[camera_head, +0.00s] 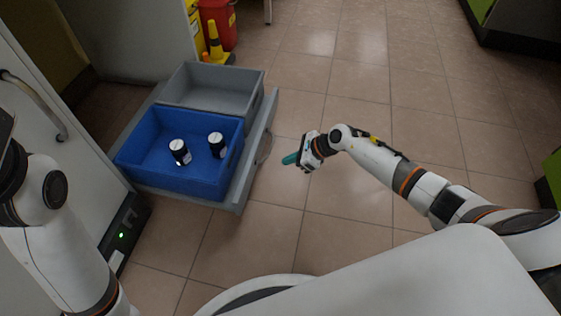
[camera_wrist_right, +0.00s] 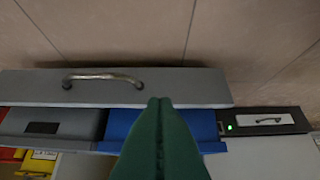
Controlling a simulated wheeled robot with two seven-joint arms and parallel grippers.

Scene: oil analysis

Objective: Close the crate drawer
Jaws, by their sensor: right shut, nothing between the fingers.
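The crate drawer stands pulled out from the cabinet at the left in the head view, its grey front panel (camera_head: 232,194) facing right. In it are a blue crate (camera_head: 140,165) holding two dark bottles with white caps (camera_head: 179,150) (camera_head: 217,142) and an empty grey crate (camera_head: 215,85). My right gripper (camera_head: 288,159), with teal fingers, is shut and empty, just right of the drawer front. In the right wrist view the shut fingers (camera_wrist_right: 160,103) overlap the drawer front (camera_wrist_right: 205,84), beside its metal handle (camera_wrist_right: 103,77); contact cannot be told. My left gripper is out of view.
The white cabinet (camera_head: 60,130) with a door handle (camera_head: 35,103) stands at the left. A red bin (camera_head: 218,22) and a yellow cone (camera_head: 214,42) stand behind the drawer. The tiled floor (camera_head: 350,100) right of the drawer is clear.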

